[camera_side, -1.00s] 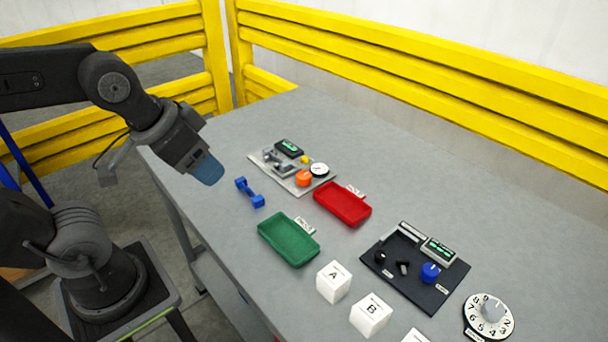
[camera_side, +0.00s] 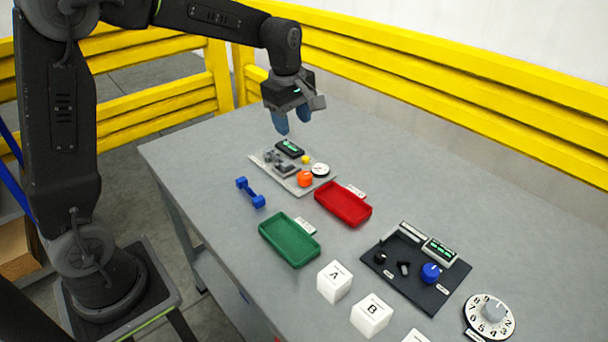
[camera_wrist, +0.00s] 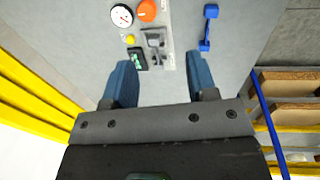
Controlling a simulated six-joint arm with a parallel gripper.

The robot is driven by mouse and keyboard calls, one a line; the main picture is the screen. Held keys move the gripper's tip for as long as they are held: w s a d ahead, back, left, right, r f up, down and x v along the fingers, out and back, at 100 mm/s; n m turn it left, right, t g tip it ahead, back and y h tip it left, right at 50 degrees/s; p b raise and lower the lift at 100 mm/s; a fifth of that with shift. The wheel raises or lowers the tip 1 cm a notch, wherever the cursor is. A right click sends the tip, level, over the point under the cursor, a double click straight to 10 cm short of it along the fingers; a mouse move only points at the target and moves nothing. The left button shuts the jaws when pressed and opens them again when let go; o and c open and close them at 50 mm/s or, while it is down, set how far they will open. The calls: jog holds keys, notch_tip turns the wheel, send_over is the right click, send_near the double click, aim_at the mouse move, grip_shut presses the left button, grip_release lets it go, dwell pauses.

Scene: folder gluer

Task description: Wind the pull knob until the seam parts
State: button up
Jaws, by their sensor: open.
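A light grey panel (camera_side: 322,183) lies on the far part of the table. It carries an orange knob (camera_side: 305,179), a round white gauge (camera_side: 320,170), a small yellow button (camera_side: 306,160), a dark display with green digits (camera_side: 290,148) and a grey clamp-like fixture (camera_side: 277,163). The wrist view also shows the orange knob (camera_wrist: 147,10) and the gauge (camera_wrist: 121,15). My gripper (camera_side: 292,128) is open and empty, pointing down above the panel's far end. In the wrist view its blue fingers (camera_wrist: 163,75) are spread wide. Which knob is the pull knob, and the seam itself, I cannot tell.
A blue dumbbell-shaped piece (camera_side: 250,192), a red tray (camera_side: 332,210) and a green tray (camera_side: 272,238) lie near the panel. Nearer are lettered white blocks (camera_side: 334,282), a black panel with a blue knob (camera_side: 430,272) and a numbered dial (camera_side: 490,315). Yellow rails (camera_side: 430,72) border the table.

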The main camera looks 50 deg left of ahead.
aim_at(304, 175)
jog(key=w+a+f+n, duration=0.1)
jog(key=w+f, duration=0.1)
jog(key=f, duration=0.4)
jog(key=w+f+n, duration=0.1)
jog(key=f+n, duration=0.1)
jog(key=f, duration=0.5)
jog(key=w+a+f+n+g, duration=0.1)
jog(key=w+f+n, duration=0.1)
jog(key=f, duration=0.4)
jog(key=shift+w+a+f, duration=0.3)
jog(key=shift+a+f, duration=0.05)
jog(key=c, duration=0.7)
jog(key=shift+o, duration=0.2)
